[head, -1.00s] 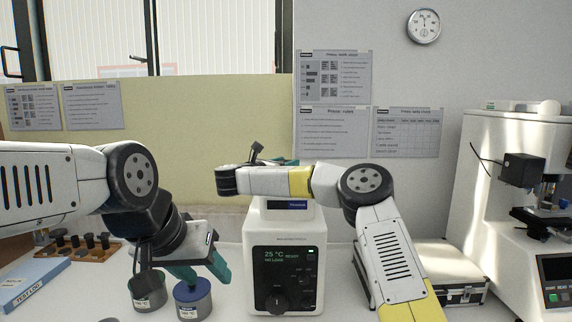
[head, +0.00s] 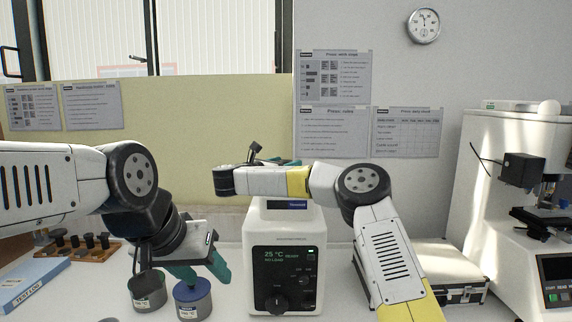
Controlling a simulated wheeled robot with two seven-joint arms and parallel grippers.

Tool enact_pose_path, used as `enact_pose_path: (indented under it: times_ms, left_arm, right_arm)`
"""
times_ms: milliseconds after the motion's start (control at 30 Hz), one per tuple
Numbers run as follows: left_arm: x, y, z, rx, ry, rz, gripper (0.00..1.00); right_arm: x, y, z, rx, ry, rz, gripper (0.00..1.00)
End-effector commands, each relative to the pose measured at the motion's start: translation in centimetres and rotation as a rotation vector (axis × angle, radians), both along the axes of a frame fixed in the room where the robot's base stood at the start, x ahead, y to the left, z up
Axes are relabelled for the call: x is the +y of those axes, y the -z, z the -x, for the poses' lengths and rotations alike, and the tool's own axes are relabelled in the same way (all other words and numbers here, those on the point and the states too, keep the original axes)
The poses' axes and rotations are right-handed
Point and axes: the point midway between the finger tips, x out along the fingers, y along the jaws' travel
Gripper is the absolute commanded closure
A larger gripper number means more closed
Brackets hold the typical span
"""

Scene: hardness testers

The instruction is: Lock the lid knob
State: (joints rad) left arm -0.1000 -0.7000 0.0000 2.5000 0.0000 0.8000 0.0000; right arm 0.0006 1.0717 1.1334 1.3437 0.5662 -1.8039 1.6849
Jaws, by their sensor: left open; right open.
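A white machine (head: 285,230) stands in the middle of the bench. Its dark front panel (head: 287,272) reads 25 °C, READY, NO LOAD and has a black dial. My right arm crosses in front of its top, so the lid and any lid knob are mostly hidden. My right gripper (head: 275,161) is behind that arm at the machine's top; only a green finger part shows, and it is open. My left gripper (head: 205,268) is open, its green fingers above and beside a blue-topped jar (head: 193,297). I cannot tell whether they touch it.
A grey open-topped cup (head: 148,291) stands left of the jar. A wooden rack (head: 78,246) with several black pieces and a blue TEST LOG binder (head: 30,283) are at the left. A case (head: 455,272) and a large tester (head: 510,190) stand at the right.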

Motion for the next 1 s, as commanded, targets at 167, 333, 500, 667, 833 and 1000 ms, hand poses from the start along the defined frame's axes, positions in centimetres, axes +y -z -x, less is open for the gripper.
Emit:
enact_pose_path:
  times_ms: [167,333,500,667,833,1000]
  left_arm:
    - [0.0,0.0,0.0,0.000,0.000,0.000,0.51]
    - [0.0,0.0,0.0,0.000,0.000,0.000,0.51]
    - [0.0,0.0,0.0,0.000,0.000,0.000,0.51]
    - [0.0,0.0,0.0,0.000,0.000,0.000,0.51]
    - [0.0,0.0,0.0,0.000,0.000,0.000,0.51]
    - [0.0,0.0,0.0,0.000,0.000,0.000,0.51]
  right_arm:
    - [1.8,-0.1,2.2,-0.001,-0.004,0.001,0.31]
    - [3.5,0.0,4.5,-0.001,-0.004,0.001,0.31]
    - [4.3,0.0,5.7,-0.001,-0.001,0.001,0.31]
    - [4.4,0.0,5.9,0.000,0.000,0.000,0.31]
    - [4.4,-0.1,5.9,-0.001,-0.002,0.002,0.31]
    - [6.0,-3.6,5.6,-0.031,-0.110,0.114,0.31]
